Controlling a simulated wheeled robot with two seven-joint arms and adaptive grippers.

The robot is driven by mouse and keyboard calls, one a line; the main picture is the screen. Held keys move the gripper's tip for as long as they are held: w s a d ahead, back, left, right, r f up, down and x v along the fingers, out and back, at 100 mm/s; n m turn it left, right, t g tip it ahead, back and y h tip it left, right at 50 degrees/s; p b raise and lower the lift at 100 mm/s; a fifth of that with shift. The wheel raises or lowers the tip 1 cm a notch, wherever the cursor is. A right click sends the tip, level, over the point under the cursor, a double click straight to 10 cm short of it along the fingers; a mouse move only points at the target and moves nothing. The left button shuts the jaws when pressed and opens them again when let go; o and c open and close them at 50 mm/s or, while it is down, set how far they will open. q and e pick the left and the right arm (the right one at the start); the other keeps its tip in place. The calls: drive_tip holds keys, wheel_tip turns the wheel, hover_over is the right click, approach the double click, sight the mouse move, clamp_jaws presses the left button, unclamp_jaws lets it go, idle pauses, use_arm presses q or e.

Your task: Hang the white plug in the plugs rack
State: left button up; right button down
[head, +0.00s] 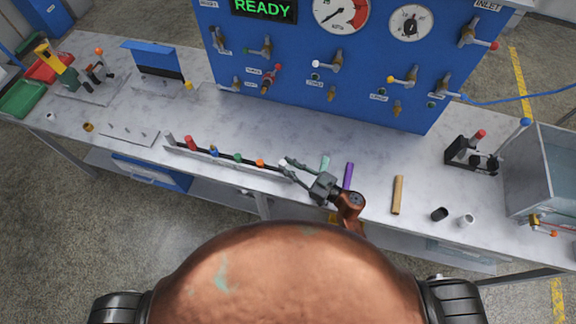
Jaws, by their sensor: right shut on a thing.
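The plugs rack (215,164) is a long, low dark strip near the front edge of the grey bench. Plugs with red, blue, green and orange parts stand along it from left to right. My right gripper (287,169) is at the rack's right end, its fingers pointing left. It is shut on the white plug (283,162), which shows as a small white tip between the fingertips. The fingers hide most of this plug, so I cannot tell whether it touches the rack. My left gripper is out of view.
A teal piece (324,163), a purple rod (348,176) and a tan rod (398,194) lie near my right gripper. A black cup (439,214) and a white cup (466,221) are farther right. The blue panel (330,85) stands behind. The bench between panel and rack is clear.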

use_arm(q)
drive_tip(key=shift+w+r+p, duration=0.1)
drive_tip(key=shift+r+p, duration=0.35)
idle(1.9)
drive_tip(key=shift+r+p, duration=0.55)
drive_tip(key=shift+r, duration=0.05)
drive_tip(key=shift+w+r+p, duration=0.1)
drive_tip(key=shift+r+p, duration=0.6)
drive_tip(key=shift+p, duration=0.05)
idle(2.3)
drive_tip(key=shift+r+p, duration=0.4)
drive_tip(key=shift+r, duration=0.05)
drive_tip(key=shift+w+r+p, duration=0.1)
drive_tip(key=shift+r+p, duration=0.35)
idle(1.1)
